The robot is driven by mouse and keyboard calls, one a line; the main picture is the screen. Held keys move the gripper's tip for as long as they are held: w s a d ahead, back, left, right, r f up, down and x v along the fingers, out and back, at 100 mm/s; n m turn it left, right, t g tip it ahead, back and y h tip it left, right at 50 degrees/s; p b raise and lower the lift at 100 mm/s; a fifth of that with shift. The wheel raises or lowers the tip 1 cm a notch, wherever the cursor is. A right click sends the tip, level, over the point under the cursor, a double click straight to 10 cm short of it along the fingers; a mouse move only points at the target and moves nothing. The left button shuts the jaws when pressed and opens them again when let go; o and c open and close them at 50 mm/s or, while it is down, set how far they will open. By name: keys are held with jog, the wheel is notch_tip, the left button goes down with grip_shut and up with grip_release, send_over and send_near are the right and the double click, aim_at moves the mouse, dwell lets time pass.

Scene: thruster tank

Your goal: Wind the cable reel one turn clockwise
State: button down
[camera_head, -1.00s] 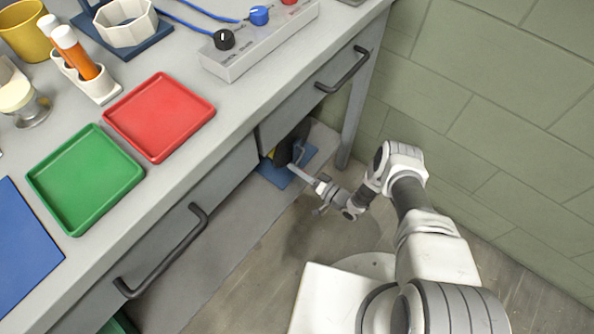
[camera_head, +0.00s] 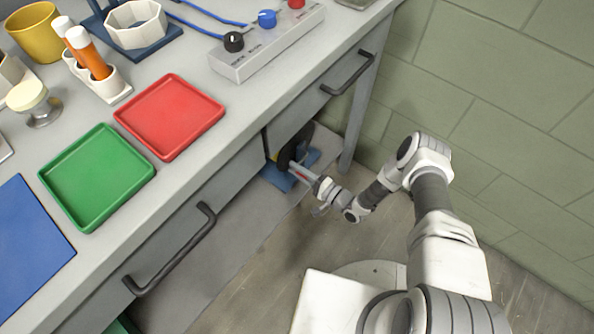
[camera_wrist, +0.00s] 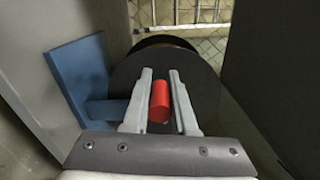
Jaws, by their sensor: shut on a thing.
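The cable reel shows in the wrist view as a dark round disc (camera_wrist: 195,75) on a blue stand (camera_wrist: 82,75). A red crank handle (camera_wrist: 159,102) stands out from the disc toward the camera. My gripper (camera_wrist: 160,74) has one finger on each side of the red handle and is shut on it. In the head view, the dark reel (camera_head: 288,150) and its blue base (camera_head: 278,179) sit low under the bench, partly hidden by the drawer front. My gripper (camera_head: 296,167) reaches in to it from the right.
The bench (camera_head: 228,135) stands over the reel, with drawer handles (camera_head: 345,72) jutting out. A bench leg (camera_head: 357,125) is right of the reel, and a green block wall (camera_head: 500,90) lies beyond. Red (camera_head: 170,78) and green (camera_head: 52,202) trays rest on top.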

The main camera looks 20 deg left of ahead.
aim_at(284, 154)
jog(key=shift+r, duration=0.15)
dwell(0.3)
jog(key=c, duration=0.7)
grip_release()
jog(key=shift+r+p, duration=0.3)
jog(key=shift+r, duration=0.1)
notch_tip(284, 154, up, 3)
jog(key=shift+w+r+p, duration=0.1)
jog(key=shift+r+p, duration=0.05)
jog(key=shift+p, duration=0.7)
jog(key=d+r+p, duration=0.1)
jog(key=d+r, duration=0.1)
jog(key=d, duration=0.2)
jog(key=d+r+p, duration=0.1)
jog(key=d+r, duration=0.1)
jog(key=d, duration=0.1)
jog(key=d+r+p, duration=0.1)
jog(key=d+r, duration=0.2)
jog(key=d, duration=0.1)
jog(key=shift+w+d, duration=0.15)
jog(key=shift+d, duration=0.2)
jog(key=shift+f, duration=0.1)
